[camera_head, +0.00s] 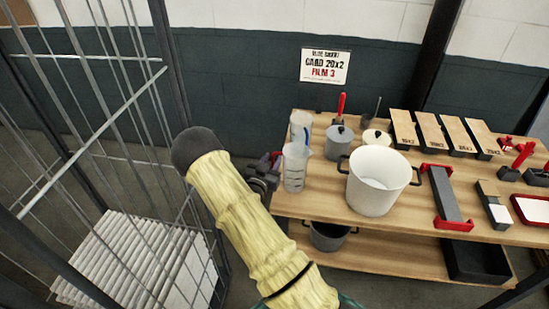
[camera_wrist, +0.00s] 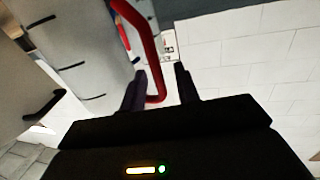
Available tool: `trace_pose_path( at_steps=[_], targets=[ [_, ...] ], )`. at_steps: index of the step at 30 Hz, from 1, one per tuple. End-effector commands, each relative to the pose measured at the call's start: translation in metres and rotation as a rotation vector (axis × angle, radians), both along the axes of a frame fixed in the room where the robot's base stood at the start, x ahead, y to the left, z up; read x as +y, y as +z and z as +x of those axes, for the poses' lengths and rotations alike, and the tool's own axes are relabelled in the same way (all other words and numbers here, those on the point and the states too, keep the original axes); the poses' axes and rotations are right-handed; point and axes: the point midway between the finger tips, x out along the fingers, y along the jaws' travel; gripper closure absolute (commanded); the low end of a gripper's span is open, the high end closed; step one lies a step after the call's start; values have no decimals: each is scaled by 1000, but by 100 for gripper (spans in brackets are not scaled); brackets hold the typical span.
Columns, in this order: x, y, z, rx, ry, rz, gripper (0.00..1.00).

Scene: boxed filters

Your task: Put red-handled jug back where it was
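The red-handled jug (camera_head: 295,168) is clear with dark measuring marks. It looks upright at the left edge of the wooden table top in the head view. In the wrist view its marked wall (camera_wrist: 78,45) is at the left and its red handle (camera_wrist: 148,40) comes down between my fingers. My gripper (camera_head: 272,168) is just left of the jug in the head view. In the wrist view my gripper (camera_wrist: 160,85) has its fingers apart, with the handle nearer the left finger and a gap to the right one.
A blue-handled jug (camera_head: 300,128) stands close behind. A large white pot (camera_head: 379,180) and a grey lidded pot (camera_head: 339,142) stand to the right on the table (camera_head: 315,205). A wire cage (camera_head: 90,120) is at the left. A dark pot (camera_head: 328,237) sits on the lower shelf.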

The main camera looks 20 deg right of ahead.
Motion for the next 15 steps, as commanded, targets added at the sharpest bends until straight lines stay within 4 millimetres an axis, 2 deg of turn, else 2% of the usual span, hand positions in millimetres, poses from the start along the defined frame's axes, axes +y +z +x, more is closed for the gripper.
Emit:
trace_pose_path(
  at_steps=[9,15],
  targets=[
    [46,-3,-44,1,4,1,68],
    [61,-1,-60,0,2,0,68]
  ],
)
